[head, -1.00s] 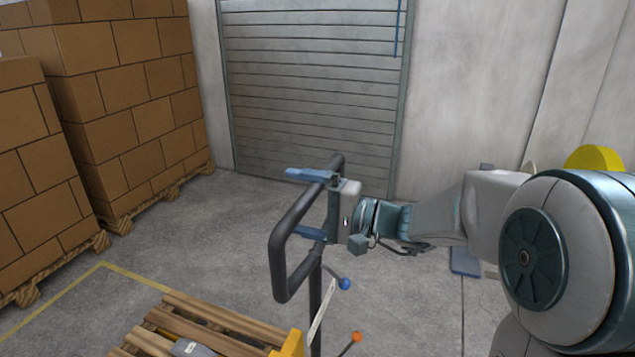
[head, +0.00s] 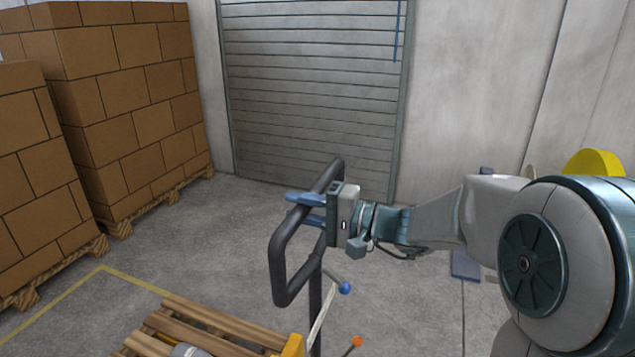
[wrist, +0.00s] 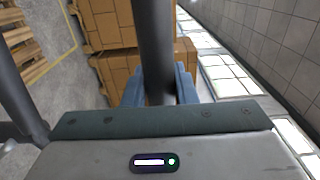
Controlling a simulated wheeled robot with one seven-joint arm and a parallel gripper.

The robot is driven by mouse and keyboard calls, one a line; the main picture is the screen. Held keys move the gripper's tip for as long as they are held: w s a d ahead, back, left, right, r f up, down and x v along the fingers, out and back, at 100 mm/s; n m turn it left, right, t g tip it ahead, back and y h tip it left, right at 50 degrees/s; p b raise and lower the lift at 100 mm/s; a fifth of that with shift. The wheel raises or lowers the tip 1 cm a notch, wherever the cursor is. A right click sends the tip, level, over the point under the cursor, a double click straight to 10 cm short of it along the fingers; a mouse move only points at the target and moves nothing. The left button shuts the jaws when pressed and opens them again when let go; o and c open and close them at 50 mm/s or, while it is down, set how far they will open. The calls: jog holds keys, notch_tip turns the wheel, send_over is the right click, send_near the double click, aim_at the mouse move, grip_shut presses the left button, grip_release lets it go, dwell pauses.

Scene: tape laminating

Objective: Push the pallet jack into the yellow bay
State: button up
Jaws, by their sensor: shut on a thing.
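The pallet jack's dark loop handle (head: 279,262) stands upright in the middle of the head view, on a dark post with blue and orange knobs beside it. Part of its yellow body (head: 292,346) shows at the bottom edge, next to a wooden pallet (head: 200,327). In the wrist view, the blue fingers (wrist: 160,88) lie on both sides of the dark bar. A yellow floor line (head: 135,280) makes a corner at the lower left.
Stacks of brown boxes on pallets (head: 130,110) stand at the left. A grey roller door (head: 312,95) and concrete wall are behind. Bare floor (head: 205,225) lies between the handle and the boxes. A yellow round thing (head: 597,163) is partly hidden behind my arm.

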jog(key=b+x, duration=0.3)
jog(key=x, duration=0.6)
jog(key=shift+b, duration=0.3)
jog(key=shift+a+f, duration=0.15)
jog(key=b+x, duration=0.3)
jog(key=x, duration=0.6)
dwell(0.4)
